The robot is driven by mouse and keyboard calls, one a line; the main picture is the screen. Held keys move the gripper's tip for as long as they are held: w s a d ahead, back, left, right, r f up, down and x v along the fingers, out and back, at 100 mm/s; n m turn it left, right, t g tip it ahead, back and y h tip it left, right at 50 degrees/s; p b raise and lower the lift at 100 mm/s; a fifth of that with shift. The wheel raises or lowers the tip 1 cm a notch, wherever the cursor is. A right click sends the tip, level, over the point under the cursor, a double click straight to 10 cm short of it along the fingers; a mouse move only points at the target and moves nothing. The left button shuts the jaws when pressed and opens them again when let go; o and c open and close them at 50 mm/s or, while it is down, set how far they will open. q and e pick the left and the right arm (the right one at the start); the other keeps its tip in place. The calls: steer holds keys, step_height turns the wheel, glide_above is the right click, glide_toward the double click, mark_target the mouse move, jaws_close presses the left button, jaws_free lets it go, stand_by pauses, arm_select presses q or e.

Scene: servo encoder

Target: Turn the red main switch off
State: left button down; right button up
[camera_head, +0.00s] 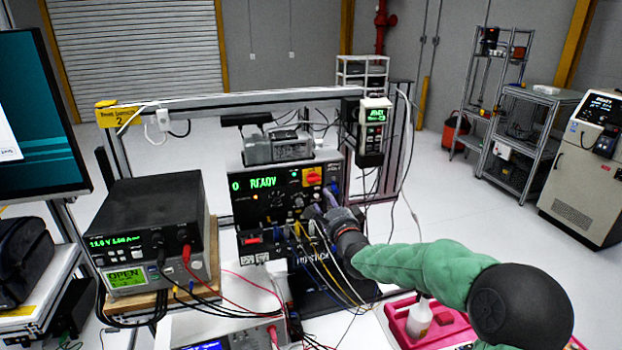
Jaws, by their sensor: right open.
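The red main switch (312,177) sits on a yellow plate at the upper right of the black servo encoder panel (262,207). The panel shows a green "0 READY" text. The knob's exact angle is too small to tell. My right gripper (322,207) is open at the lower right of the panel, just below the switch. Its fingers are small and partly lost among the cables, so I cannot tell whether they touch anything. It appears apart from the switch. My left gripper is not in view.
A black power supply (150,235) stands to the left, with red and black leads. Yellow, blue and white cables (320,255) hang below my right gripper. A metal frame (250,100) rises behind the panel. A pink tray (435,325) with a bottle lies at the front right.

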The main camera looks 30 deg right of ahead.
mark_target(313, 179)
steer(key=p+x, duration=0.2)
steer(key=x, duration=0.8)
steer(key=shift+w+d+r, duration=0.1)
steer(key=shift+w+d, duration=0.1)
steer(key=shift+w, duration=0.15)
jaws_close()
